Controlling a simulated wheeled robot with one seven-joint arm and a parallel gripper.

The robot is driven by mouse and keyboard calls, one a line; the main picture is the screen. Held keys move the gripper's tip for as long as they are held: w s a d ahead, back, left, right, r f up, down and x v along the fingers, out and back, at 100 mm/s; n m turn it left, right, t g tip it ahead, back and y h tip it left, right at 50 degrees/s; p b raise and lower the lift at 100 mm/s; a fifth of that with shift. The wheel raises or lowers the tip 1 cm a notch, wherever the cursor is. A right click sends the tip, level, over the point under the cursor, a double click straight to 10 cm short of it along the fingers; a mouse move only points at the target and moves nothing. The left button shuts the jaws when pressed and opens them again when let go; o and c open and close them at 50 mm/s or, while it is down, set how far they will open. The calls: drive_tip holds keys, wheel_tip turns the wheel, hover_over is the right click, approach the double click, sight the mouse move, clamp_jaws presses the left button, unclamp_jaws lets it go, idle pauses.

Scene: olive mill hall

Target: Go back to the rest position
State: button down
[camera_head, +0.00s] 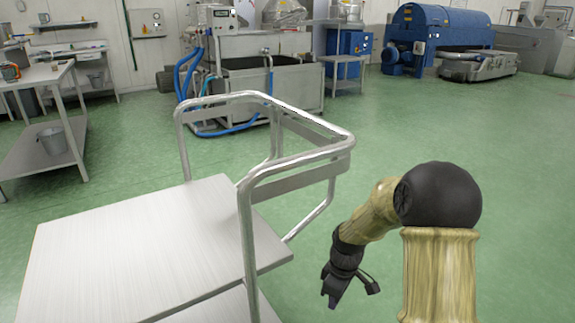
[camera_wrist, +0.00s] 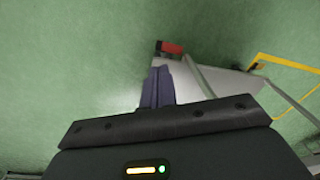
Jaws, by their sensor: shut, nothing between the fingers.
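My gripper (camera_head: 334,292) hangs low at the end of my bent arm, in the lower right of the head view. It is to the right of the steel trolley (camera_head: 140,245) and points down over the green floor. In the wrist view my gripper's dark fingers (camera_wrist: 159,80) lie together, with nothing between them. No held object shows.
The trolley's tubular rail (camera_head: 300,160) rises left of my arm. A steel table (camera_head: 45,75) with a bucket (camera_head: 52,140) stands at far left. Steel vat (camera_head: 270,85) and blue machine (camera_head: 440,30) stand behind. A small red thing (camera_wrist: 171,47) shows in the wrist view.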

drive_tip(key=s+d+r+m+t+h+p, duration=0.1)
drive_tip(key=s+d+r+m+t+p, duration=0.25)
drive_tip(key=s+r+m, duration=0.9)
wheel_tip(320, 180, up, 39)
drive_tip(key=s+n+p, duration=0.1)
drive_tip(key=s+p, duration=0.1)
drive_tip(key=p, duration=3.6)
drive_tip(key=shift+f, duration=0.15)
drive_tip(key=shift+a, duration=0.1)
